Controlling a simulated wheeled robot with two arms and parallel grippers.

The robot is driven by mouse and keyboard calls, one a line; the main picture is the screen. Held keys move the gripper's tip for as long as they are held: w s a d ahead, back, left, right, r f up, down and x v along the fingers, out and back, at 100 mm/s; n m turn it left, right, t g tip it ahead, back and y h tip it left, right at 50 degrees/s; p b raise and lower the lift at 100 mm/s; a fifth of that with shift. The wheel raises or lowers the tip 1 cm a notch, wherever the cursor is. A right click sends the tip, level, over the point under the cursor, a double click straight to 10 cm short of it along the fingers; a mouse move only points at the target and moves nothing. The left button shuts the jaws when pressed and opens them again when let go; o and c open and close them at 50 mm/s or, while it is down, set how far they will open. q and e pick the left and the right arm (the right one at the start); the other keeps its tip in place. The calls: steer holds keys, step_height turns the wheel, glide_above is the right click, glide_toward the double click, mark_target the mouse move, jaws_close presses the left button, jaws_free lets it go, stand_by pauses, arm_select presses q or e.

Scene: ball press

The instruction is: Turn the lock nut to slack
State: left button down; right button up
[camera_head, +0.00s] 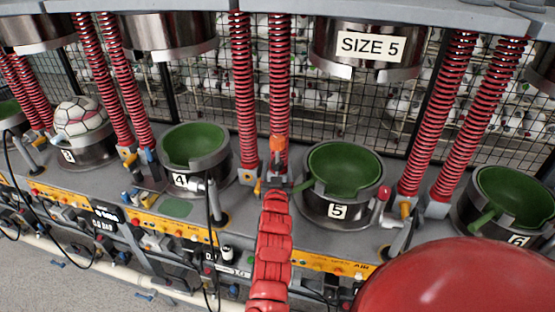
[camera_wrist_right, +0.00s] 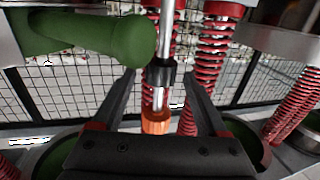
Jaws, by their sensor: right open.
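My right arm rises in the middle of the head view, and its gripper (camera_head: 273,184) is small there, in front of the red springs between press 4 and press 5. In the right wrist view the right gripper (camera_wrist_right: 158,80) is open, with one dark finger on each side of a metal rod (camera_wrist_right: 166,38). A black collar (camera_wrist_right: 158,74) sits on the rod between the fingers, with a gap on both sides. An orange piece (camera_wrist_right: 156,122) shows below it. I cannot tell which of these is the lock nut. My left gripper is not in view.
A green bowl (camera_head: 345,165) stands to the right of the gripper at press 5, and another (camera_head: 194,146) to the left at press 4. Red springs (camera_head: 244,90) and a wire fence stand behind. A green handle-like part (camera_wrist_right: 100,38) is close at upper left in the wrist view.

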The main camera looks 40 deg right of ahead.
steer(key=shift+x, duration=1.25)
jaws_close()
